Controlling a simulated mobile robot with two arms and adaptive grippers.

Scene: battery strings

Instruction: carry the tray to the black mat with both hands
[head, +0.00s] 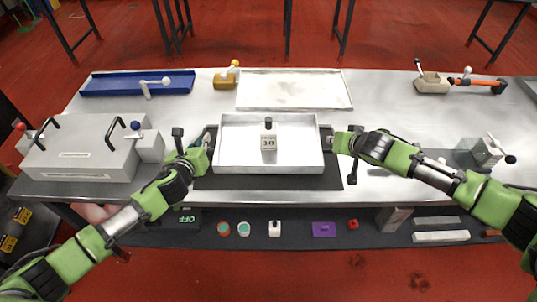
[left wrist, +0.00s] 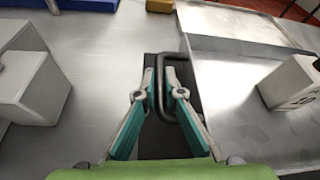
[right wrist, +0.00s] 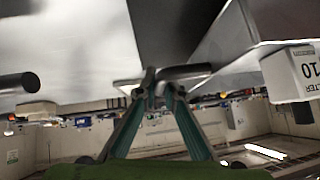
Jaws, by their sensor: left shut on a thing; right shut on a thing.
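The silver tray (head: 225,160) is in the middle of the bench in the head view, over the black mat (head: 275,183). The mat shows past its front and sides; I cannot tell whether the tray touches it. A white block marked 10 (head: 268,143) with a black knob stands in the tray. My left gripper (head: 208,141) is shut on the tray's left handle, a dark loop in the left wrist view (left wrist: 160,88). My right gripper (head: 331,141) is shut on the right handle, seen in the right wrist view (right wrist: 187,72).
A grey case (head: 82,155) with black handles stands at the left. A blue tray (head: 110,84) and a flat white tray (head: 293,90) lie behind. A clamp-like device (head: 485,150) stands at the right. A lower shelf holds small items.

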